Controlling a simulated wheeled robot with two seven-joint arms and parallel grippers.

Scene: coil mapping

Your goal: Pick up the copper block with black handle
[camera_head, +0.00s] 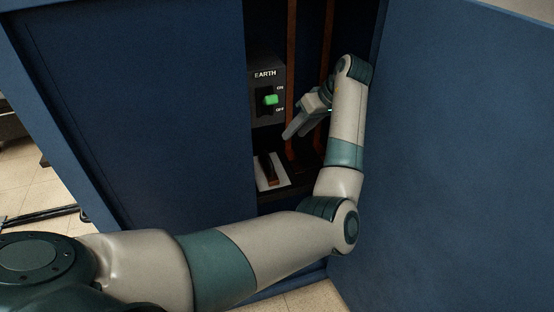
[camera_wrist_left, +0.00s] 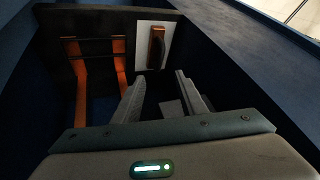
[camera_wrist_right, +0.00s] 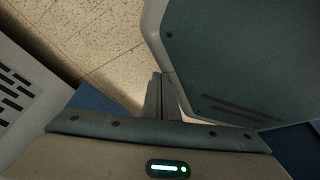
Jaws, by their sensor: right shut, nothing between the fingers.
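The copper block (camera_head: 276,176) with its black handle (camera_head: 264,167) rests against a white plate (camera_head: 282,184) inside the blue cabinet, below the EARTH switch. The left wrist view shows the block (camera_wrist_left: 155,46) and handle (camera_wrist_left: 163,52) ahead of the fingers, near the top of the picture. My left gripper (camera_head: 291,130) reaches into the cabinet, above and to the right of the block. Its fingers (camera_wrist_left: 157,80) are apart with nothing between them, and it does not touch the block. My right gripper (camera_wrist_right: 162,82) is shut and empty, outside the cabinet over a tiled floor.
Orange-brown copper bars (camera_head: 291,60) stand behind my left gripper, also seen in the left wrist view (camera_wrist_left: 119,64). Blue cabinet panels (camera_head: 440,150) flank the narrow opening on both sides.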

